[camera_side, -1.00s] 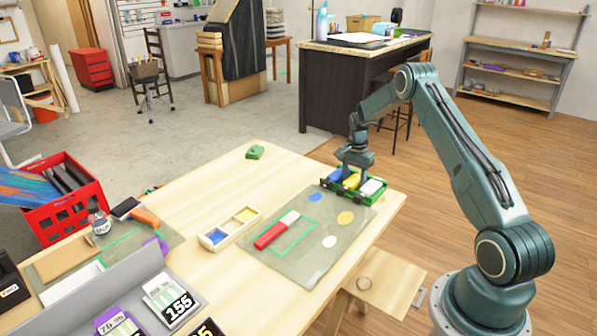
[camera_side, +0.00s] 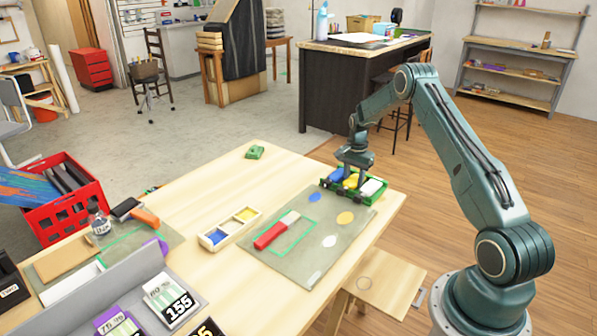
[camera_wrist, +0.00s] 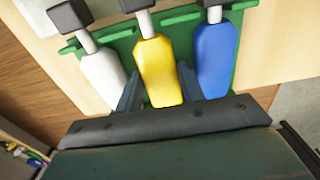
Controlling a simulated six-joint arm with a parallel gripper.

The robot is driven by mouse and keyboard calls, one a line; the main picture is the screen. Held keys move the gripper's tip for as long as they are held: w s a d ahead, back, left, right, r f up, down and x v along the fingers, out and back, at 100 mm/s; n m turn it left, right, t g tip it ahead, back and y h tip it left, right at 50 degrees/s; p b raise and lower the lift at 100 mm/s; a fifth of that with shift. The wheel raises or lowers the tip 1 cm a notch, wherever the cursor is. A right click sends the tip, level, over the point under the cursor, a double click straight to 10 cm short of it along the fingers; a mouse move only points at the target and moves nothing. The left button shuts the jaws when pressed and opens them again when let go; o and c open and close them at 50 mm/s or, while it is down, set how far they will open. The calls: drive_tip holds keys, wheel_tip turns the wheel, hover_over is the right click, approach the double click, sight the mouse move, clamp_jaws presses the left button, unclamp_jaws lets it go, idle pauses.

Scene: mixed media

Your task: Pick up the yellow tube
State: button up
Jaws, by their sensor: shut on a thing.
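The yellow tube (camera_wrist: 160,72) lies in the green rack (camera_wrist: 122,43) between a white tube (camera_wrist: 102,76) and a blue tube (camera_wrist: 215,58) in the wrist view. My gripper (camera_wrist: 160,85) is at the yellow tube, with one finger on each side of its body, shut on it. In the side view the yellow tube (camera_side: 351,181) shows partly behind my gripper (camera_side: 352,178), low over the green rack (camera_side: 374,200). The tube still appears to rest in the rack.
A small tray with blue and yellow parts (camera_side: 229,228) stands to the left. A green block (camera_side: 255,152) lies at the back.

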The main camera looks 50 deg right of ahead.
sight(353, 179)
drive_tip(key=shift+r, duration=0.15)
wheel_tip(353, 179, up, 20)
idle(0.6)
idle(0.5)
drive_tip(key=w+a+f+m+g, duration=0.1)
drive_tip(key=w+a+f+m, duration=0.2)
drive_tip(key=a, duration=0.8)
drive_tip(key=w+a+f+m+g+h, duration=0.1)
drive_tip(key=w+a+f+m, duration=0.2)
drive_tip(key=a, duration=0.9)
drive_tip(key=w+a+f+m, duration=0.3)
drive_tip(key=a+f+m, duration=0.2)
drive_tip(key=a, duration=0.7)
drive_tip(key=shift+w+a+m+g+h, duration=0.15)
drive_tip(key=shift+w+m+g+h, duration=0.15)
drive_tip(key=shift+m+g, duration=0.15)
drive_tip(key=shift+f, duration=0.1)
drive_tip(key=shift+f, duration=2.9)
drive_tip(key=shift+o, duration=0.2)
